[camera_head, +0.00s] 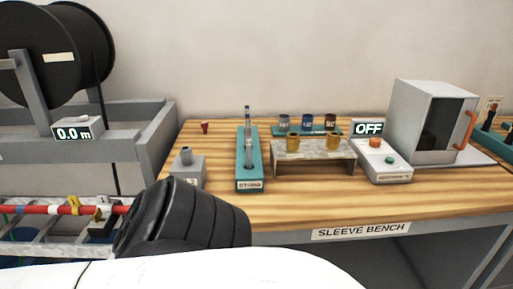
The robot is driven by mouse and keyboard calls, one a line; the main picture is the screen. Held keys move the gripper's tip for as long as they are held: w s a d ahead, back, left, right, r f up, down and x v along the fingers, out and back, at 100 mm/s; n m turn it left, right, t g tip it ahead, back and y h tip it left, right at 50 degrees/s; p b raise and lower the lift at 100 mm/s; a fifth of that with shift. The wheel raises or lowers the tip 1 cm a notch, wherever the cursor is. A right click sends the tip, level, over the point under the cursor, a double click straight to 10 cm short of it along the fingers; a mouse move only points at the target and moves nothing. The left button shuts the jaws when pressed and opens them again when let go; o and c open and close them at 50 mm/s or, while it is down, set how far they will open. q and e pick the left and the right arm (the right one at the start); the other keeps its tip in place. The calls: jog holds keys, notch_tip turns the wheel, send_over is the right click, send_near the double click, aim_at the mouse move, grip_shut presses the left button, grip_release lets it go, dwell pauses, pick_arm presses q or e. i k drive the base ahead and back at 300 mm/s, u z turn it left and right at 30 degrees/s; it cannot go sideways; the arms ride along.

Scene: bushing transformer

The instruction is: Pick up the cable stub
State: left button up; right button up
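The stub's lower end sits in the rack and is hidden. Nothing touches it above the rack. Neither of my grippers shows; only a black ribbed part and a white part of my own body are at the bottom, in front of the bench.
A grey block (188,172) stands left of the rack. A stand with brass cups (313,158) is to its right, before a teal strip with small cups. A switch box (381,160) reading OFF and a grey oven-like box (430,120) are farther right. A cable reel (42,55) is at left.

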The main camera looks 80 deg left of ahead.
aim_at(248, 137)
jog(key=u, duration=2.15)
